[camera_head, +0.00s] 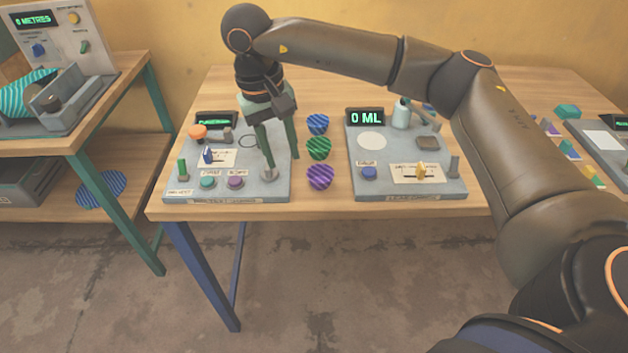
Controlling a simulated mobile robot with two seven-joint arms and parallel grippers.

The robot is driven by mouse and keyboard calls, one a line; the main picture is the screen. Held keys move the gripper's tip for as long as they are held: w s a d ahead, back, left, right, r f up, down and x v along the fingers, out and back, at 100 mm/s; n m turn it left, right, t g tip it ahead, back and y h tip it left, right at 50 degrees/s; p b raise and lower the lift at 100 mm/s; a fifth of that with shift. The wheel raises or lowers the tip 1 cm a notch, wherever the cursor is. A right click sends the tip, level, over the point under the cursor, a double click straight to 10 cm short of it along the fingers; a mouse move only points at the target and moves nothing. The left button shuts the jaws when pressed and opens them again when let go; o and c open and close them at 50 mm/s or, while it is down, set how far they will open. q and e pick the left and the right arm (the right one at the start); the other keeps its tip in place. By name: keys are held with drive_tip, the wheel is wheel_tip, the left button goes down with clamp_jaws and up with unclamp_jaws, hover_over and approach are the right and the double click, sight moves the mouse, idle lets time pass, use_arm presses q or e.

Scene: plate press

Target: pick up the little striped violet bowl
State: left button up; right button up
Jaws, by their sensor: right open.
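The striped violet bowl (320,177) stands on the wooden table near its front edge, between two grey panels. It is the nearest bowl in a short row, with a striped green bowl (318,148) behind it and a striped blue bowl (317,124) behind that. My right gripper (283,166) points down over the left panel, to the left of the bowls. Its green fingers are apart with nothing between them, and it does not touch the violet bowl. My left gripper is not in view.
The left panel (180,188) carries knobs, buttons and a lever close to my right gripper. The right panel (400,188) has a "0 ML" display (366,117) and a pale bottle (401,113). Another bench (110,95) with machinery stands at the left.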

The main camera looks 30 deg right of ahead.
drive_tip(key=d+r+h, duration=0.1)
drive_tip(key=d+r, duration=0.1)
drive_tip(key=d, duration=0.1)
hover_over(311, 178)
drive_tip(key=a, duration=0.2)
drive_tip(key=a+x, duration=0.1)
drive_tip(key=x, duration=0.5)
drive_tip(key=shift+w+x, duration=0.15)
drive_tip(key=shift+x, duration=0.9)
drive_tip(key=shift+w+x, duration=0.2)
drive_tip(key=shift+x, duration=0.8)
drive_tip(key=shift+w+x, duration=0.15)
drive_tip(key=shift+x, duration=0.9)
clamp_jaws()
